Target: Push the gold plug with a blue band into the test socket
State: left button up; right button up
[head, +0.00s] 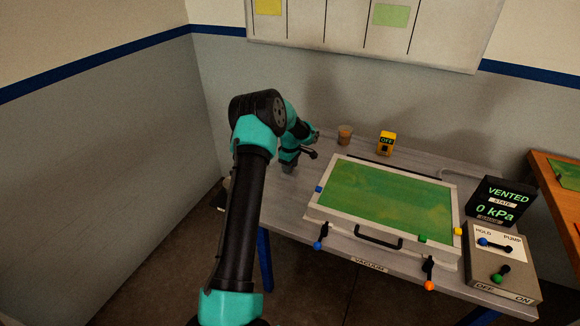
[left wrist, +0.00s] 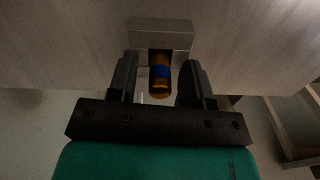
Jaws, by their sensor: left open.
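The gold plug with a blue band (left wrist: 160,76) shows in the left wrist view, in front of a dark opening in a grey block (left wrist: 160,32). I cannot tell how far the plug sits inside the block. My left gripper (left wrist: 158,72) is open, with one finger on each side of the plug and a gap on both sides. In the head view my left gripper (head: 288,168) is low at the table's left end, and the plug is hidden there. A small yellow unit (head: 386,143) reading OFF stands at the back; I cannot tell whether it is the test socket. My right gripper is out of view.
A shallow framed tray (head: 330,213) with a green sheet and several coloured knobs fills the table's middle. A brown cup (head: 345,135) stands behind it. A VENTED, 0 kPa display (head: 503,203) and a switch box (head: 508,268) stand at right. An orange table (head: 563,203) is beyond.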

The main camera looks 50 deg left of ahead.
pick_arm(q)
notch_tip(320, 180, up, 12)
jog(key=shift+r, duration=0.15)
dwell(0.7)
dwell(0.5)
